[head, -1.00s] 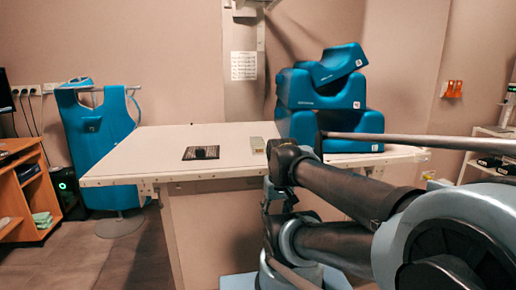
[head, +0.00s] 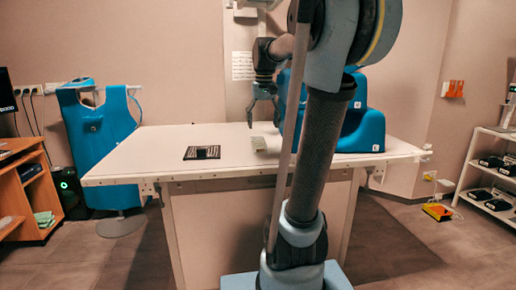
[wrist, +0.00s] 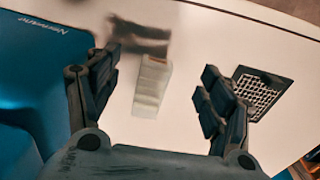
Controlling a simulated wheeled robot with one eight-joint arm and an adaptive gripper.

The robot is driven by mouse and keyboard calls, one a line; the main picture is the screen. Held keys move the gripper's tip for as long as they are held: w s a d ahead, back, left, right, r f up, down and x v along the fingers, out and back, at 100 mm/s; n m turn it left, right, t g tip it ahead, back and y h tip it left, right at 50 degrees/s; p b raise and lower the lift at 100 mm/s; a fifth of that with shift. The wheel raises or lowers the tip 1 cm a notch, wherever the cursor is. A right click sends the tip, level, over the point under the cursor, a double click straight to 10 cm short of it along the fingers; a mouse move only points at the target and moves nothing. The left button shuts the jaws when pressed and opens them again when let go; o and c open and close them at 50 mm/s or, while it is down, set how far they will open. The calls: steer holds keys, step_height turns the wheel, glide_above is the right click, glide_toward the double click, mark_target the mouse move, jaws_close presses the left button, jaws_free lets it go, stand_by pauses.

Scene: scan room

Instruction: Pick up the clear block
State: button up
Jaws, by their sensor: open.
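The clear block (head: 258,143) is a small, pale, translucent block on the white table (head: 225,165). In the wrist view the clear block (wrist: 151,86) lies between the two open fingers of my gripper (wrist: 155,90), ahead of them and touching neither. In the head view my gripper (head: 262,108) hangs above the block with its fingers pointing down. The gripper is empty. The exact height above the block is hard to tell.
Blue cushions (head: 362,130) stand close on the right. The table's left part is clear.

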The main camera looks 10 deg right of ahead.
steer(key=w+r, duration=0.6)
steer(key=w, duration=0.4)
glide_above(259, 141)
steer(key=shift+g, duration=0.3)
steer(key=f, duration=1.2)
steer(key=shift+s+a+f, duration=0.1)
steer(key=shift+a+f, duration=0.1)
steer(key=shift+f, duration=0.05)
steer(key=shift+w+d+f, duration=0.1)
steer(key=shift+w+f, duration=0.05)
steer(key=shift+f, duration=1.2)
steer(key=shift+w+d+f, duration=0.1)
steer(key=shift+f, duration=1.2)
steer(key=c, duration=1.5)
